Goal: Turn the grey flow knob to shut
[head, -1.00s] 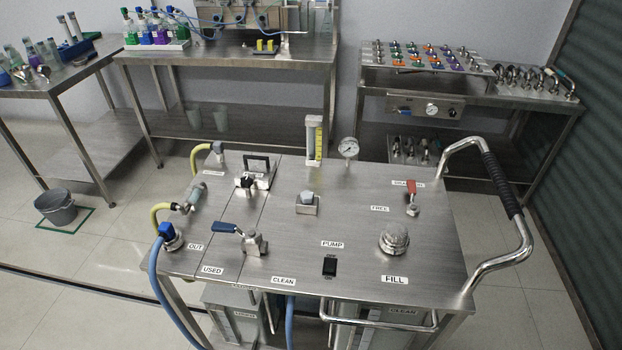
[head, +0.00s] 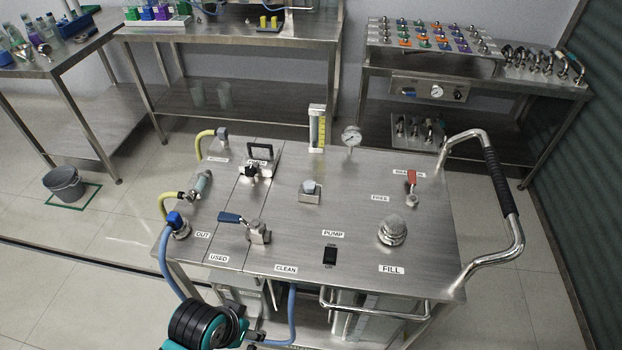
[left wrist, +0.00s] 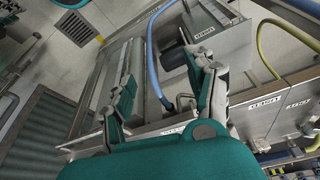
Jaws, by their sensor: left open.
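The grey flow knob (head: 310,188) sits on a small metal block in the middle of the steel cart top (head: 290,220), behind the PUMP label. How far it is turned cannot be told. In the head view part of my left arm shows at the bottom left, in front of the cart and well away from the knob; its fingertips are not visible there. In the left wrist view my left gripper (left wrist: 168,90) is open and empty beside the cart's front side. The knob cannot be made out in that view. My right gripper is not in view.
A blue-handled valve (head: 258,232), black pump switch (head: 330,256), FILL cap (head: 392,230), red lever (head: 411,181), flow meter (head: 317,128) and gauge (head: 351,137) stand around the knob. Blue hose (head: 168,262) hangs at the left; a bent handle (head: 500,185) is at the right.

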